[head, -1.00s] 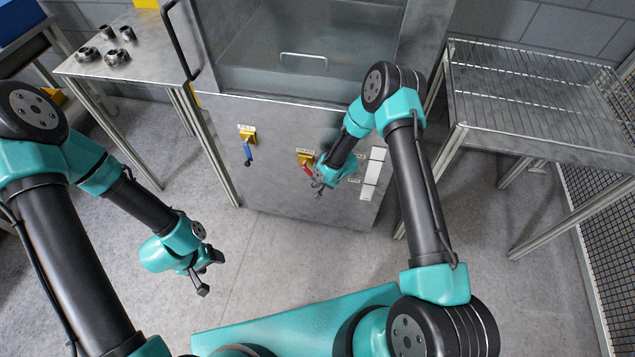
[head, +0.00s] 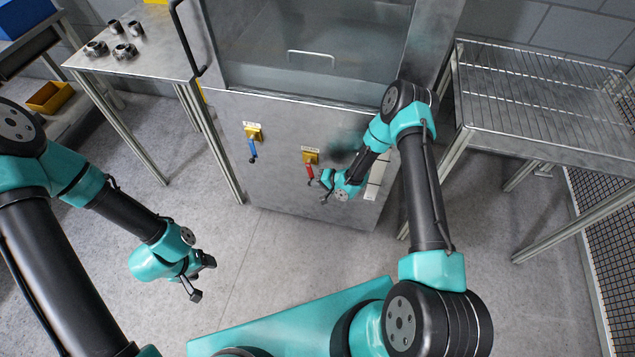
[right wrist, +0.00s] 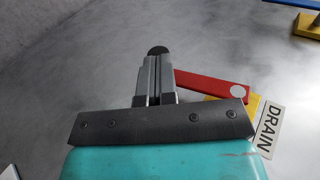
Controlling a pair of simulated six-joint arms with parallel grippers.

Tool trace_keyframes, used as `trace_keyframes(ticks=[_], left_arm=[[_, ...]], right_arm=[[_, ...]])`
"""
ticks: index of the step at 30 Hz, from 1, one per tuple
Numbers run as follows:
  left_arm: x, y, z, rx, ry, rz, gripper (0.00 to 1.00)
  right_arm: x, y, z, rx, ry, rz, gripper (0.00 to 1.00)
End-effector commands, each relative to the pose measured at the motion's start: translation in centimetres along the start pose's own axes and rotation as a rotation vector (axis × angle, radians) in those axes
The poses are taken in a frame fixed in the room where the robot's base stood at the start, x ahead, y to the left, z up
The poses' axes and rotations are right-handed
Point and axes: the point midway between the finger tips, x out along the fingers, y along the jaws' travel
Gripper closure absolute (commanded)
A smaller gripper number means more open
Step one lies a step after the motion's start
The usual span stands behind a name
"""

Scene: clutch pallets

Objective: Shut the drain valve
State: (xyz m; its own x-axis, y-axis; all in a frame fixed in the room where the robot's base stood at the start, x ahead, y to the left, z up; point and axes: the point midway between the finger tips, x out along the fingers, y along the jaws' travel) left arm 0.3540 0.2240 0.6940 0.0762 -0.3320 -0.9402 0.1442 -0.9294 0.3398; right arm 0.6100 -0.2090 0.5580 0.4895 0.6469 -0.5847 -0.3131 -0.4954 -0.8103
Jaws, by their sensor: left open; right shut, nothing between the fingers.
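The drain valve has a yellow body and a red lever (head: 310,173) that hangs down on the cabinet front. In the right wrist view the red lever (right wrist: 212,87) runs from a pale pivot disc to the fingers, beside a DRAIN label (right wrist: 269,130). My right gripper (head: 322,188) is shut and empty near the lever's lower end. In the right wrist view its fingers (right wrist: 156,78) hide the lever's end; I cannot tell whether they touch. A black round tip shows beyond them. My left gripper (head: 203,279) is open and empty, away from the cabinet.
A second valve with a blue lever (head: 253,150) is left of the drain valve on the metal cabinet (head: 280,190). A table (head: 150,55) with several metal parts stands left. A wire rack table (head: 535,95) stands right. The floor before the cabinet is clear.

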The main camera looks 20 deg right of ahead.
Motion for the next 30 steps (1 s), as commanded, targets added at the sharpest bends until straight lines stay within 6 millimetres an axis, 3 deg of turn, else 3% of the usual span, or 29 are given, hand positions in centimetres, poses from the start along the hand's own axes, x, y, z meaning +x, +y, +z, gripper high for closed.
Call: trace_keyframes(ticks=[3, 12, 30], left_arm=[[0.0, 0.0, 0.0, 0.000, 0.000, 0.000, 0.39], [0.0, 0.0, 0.0, 0.000, 0.000, 0.000, 0.39], [0.0, 0.0, 0.0, 0.000, 0.000, 0.000, 0.39]], right_arm=[[0.6, 0.0, 0.1, 0.005, -0.001, -0.068, 1.00], [1.4, -0.2, 0.1, 0.003, 0.000, -0.061, 1.00], [1.2, -0.2, 0.1, 0.003, 0.000, -0.060, 1.00]])
